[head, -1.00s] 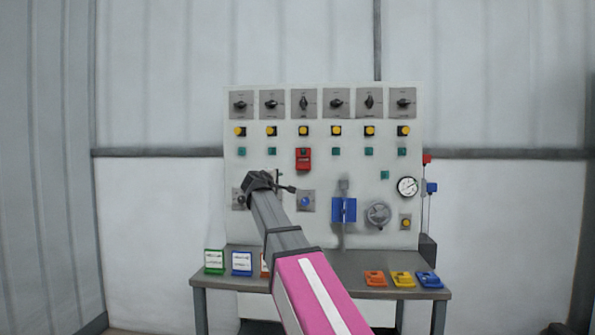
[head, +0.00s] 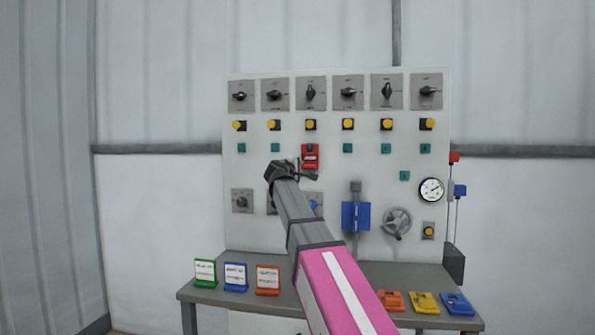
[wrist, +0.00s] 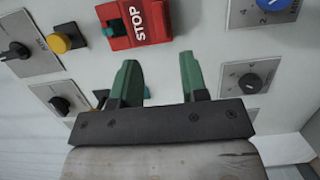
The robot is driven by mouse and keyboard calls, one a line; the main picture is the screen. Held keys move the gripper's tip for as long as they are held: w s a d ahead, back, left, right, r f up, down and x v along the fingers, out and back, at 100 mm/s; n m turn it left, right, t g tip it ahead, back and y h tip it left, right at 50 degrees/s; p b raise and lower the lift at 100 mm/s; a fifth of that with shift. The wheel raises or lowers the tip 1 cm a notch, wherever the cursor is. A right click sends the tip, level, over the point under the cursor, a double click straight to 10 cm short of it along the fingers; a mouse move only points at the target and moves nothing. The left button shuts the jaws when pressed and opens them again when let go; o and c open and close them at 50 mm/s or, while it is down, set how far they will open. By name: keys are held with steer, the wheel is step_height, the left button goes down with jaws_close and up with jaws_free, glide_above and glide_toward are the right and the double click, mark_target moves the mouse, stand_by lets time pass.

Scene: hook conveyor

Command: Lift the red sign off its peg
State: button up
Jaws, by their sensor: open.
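The red sign (head: 310,151) hangs on the upright panel, below the row of yellow buttons. In the wrist view the red sign (wrist: 135,22) reads STOP in white and is at the top, cut off by the picture edge. My gripper (head: 306,171) is just below the sign in the head view. In the wrist view my gripper (wrist: 158,60) is open and empty, its green fingers apart and pointing at the panel near the sign's lower edge. I cannot tell whether they touch anything.
The panel (head: 262,225) carries rotary switches, yellow buttons (head: 348,124), a blue part (head: 355,215), a grey handwheel (head: 397,222) and a gauge (head: 431,189). Yellow button (wrist: 62,42) is left of the sign.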

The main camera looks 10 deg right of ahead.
steer(key=shift+x, duration=5.2)
jaws_close()
steer(key=shift+r, duration=0.6)
steer(key=shift+s+a, duration=0.1)
steer(key=shift+s, duration=0.1)
glide_toward(308, 166)
steer(key=s, duration=0.1)
steer(key=s+d, duration=0.1)
steer(key=s+r, duration=0.1)
steer(key=shift+s+d, duration=0.25)
steer(key=shift+s, duration=0.15)
